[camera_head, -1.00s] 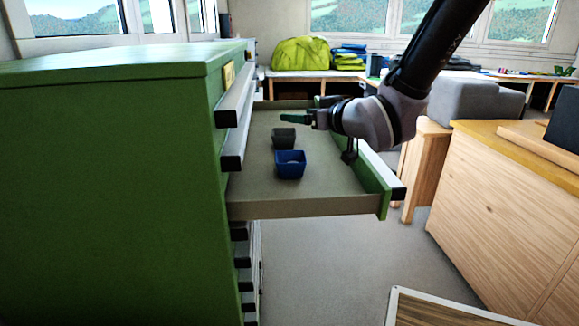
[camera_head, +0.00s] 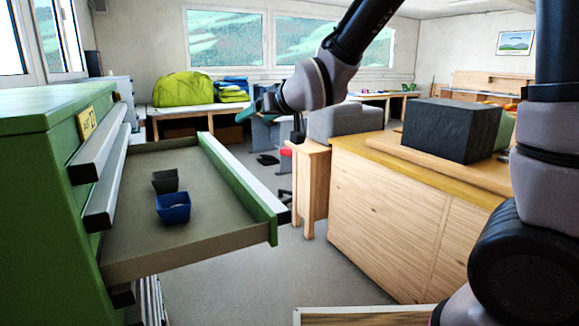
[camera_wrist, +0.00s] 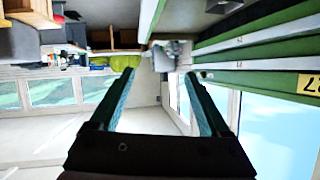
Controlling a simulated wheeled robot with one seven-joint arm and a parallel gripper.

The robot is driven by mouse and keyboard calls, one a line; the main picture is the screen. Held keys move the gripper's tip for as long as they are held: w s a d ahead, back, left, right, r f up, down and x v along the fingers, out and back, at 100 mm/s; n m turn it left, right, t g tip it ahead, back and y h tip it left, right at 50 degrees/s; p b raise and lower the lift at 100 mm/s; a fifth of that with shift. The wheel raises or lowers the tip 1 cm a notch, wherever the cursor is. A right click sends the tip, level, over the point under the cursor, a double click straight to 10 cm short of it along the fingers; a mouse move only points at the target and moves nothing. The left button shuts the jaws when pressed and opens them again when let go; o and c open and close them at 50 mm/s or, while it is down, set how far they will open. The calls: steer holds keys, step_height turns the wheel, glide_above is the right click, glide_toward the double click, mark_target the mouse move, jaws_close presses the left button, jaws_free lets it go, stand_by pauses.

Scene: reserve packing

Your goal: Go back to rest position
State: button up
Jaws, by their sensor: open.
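My gripper (camera_head: 250,108) shows in the head view at the end of my arm, raised in the air to the right of the open drawer's far end. In the wrist view its two teal fingers (camera_wrist: 162,85) stand wide apart with nothing between them. The green cabinet (camera_head: 38,185) is at the left, and its open drawer (camera_head: 220,215) reaches out to the right. A dark grey cup (camera_head: 165,181) and a blue cup (camera_head: 173,208) stand in the drawer, apart from my gripper.
A wooden cabinet (camera_head: 385,215) with a dark box (camera_head: 452,128) on top stands at the right. A bench with a green bag (camera_head: 183,89) is at the back. Grey floor (camera_head: 235,290) is clear between drawer and wooden cabinet. The wrist picture is upside down, cabinet fronts (camera_wrist: 260,45) at right.

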steer(key=s+d+r+m+h, duration=0.1)
steer(key=d+r+m+h, duration=0.15)
steer(key=d, duration=0.75)
steer(key=s+d+r+m+h, duration=0.1)
steer(key=d+r+m+h, duration=0.15)
steer(key=d, duration=0.75)
steer(key=s+d+m+g+h, duration=0.1)
steer(key=s+d+m+g, duration=0.2)
steer(key=s+d, duration=1)
steer(key=shift+s+d+m+h, duration=0.35)
steer(key=shift+s+m, duration=0.4)
steer(key=shift+m, duration=0.65)
steer(key=shift+r, duration=0.1)
